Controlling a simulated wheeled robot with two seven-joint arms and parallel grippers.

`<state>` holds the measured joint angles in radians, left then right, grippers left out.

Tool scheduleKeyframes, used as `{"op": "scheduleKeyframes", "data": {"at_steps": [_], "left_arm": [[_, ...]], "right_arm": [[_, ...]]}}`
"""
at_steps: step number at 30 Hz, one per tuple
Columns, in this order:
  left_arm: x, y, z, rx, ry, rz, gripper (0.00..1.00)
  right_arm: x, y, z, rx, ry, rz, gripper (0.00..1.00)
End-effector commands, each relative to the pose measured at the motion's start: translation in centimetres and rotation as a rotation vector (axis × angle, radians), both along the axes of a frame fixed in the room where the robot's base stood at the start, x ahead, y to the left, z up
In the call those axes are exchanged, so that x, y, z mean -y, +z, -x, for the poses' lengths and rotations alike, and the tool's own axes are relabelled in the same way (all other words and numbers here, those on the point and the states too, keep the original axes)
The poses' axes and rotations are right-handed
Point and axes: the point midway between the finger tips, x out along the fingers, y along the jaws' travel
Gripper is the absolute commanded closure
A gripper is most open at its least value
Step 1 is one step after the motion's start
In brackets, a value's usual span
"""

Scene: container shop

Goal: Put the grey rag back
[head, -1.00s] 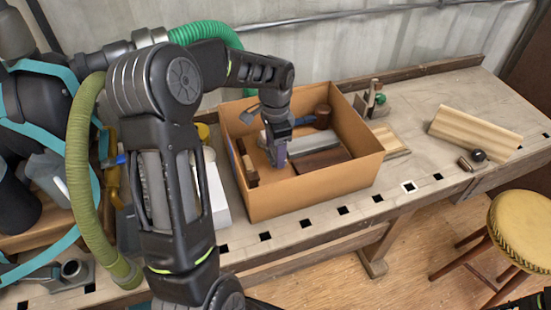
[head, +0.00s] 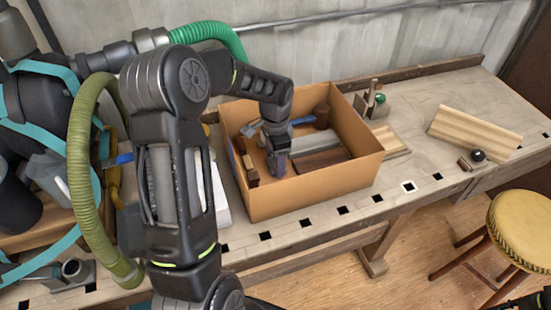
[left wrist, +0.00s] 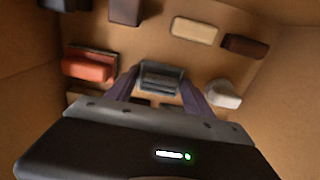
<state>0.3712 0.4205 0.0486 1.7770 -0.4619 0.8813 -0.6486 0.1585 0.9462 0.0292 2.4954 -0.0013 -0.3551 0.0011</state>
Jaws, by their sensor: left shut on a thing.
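A cardboard box (head: 315,190) stands open on the workbench. My left gripper (head: 278,166) reaches down into its left part, pointing downward. In the left wrist view my left gripper (left wrist: 161,90) has its two purple-grey fingers on either side of a small folded-looking grey thing, likely the grey rag (left wrist: 162,75), and is shut on it. In the head view the gripper hides the rag. I cannot tell whether the rag touches the box floor.
The box also holds a blue-handled hammer (head: 300,121), a brown cylinder (head: 322,114), a grey roll (head: 314,144) and several blocks, among them a red one (left wrist: 90,66). A wooden moulding (head: 475,132) lies on the right of the bench. A stool (head: 522,228) stands in front.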

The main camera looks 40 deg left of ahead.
Motion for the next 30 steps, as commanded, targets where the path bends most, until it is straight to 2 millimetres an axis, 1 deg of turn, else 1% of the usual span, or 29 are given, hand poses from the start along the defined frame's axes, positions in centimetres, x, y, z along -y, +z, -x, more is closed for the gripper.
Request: {"op": "scheduleKeyframes", "data": {"at_steps": [1,2,9,16,19,21,23,26,30], "left_arm": [[0.0,-0.3,0.0,0.000,0.000,0.000,0.77],[0.0,-0.2,0.0,0.000,0.000,0.000,0.37],[0.0,-0.1,0.0,0.000,0.000,0.000,0.17],[0.0,-0.1,0.0,0.000,0.000,0.000,0.17],[0.0,0.3,0.0,0.000,0.000,0.000,0.17],[0.0,0.6,0.0,0.001,0.000,-0.001,0.17],[0.0,1.3,-0.1,0.003,0.000,-0.001,0.17],[0.0,2.8,-0.1,0.004,-0.001,-0.001,0.17],[0.0,5.7,-0.2,0.006,0.000,-0.001,0.17]], "right_arm": [[0.0,-0.3,0.0,0.000,0.000,0.000,1.00],[0.0,-0.1,0.0,0.000,0.000,0.000,1.00],[0.0,-0.1,0.0,0.000,0.000,0.000,1.00],[0.0,-0.1,0.0,0.000,0.000,0.000,1.00],[0.0,0.2,0.0,0.000,0.000,0.000,1.00],[0.0,0.1,0.0,0.000,0.000,0.000,1.00],[0.0,0.0,0.0,0.000,0.000,0.000,1.00],[0.0,-0.1,0.0,0.000,0.000,0.000,1.00],[0.0,-0.3,0.0,0.000,0.000,0.000,1.00]]}}
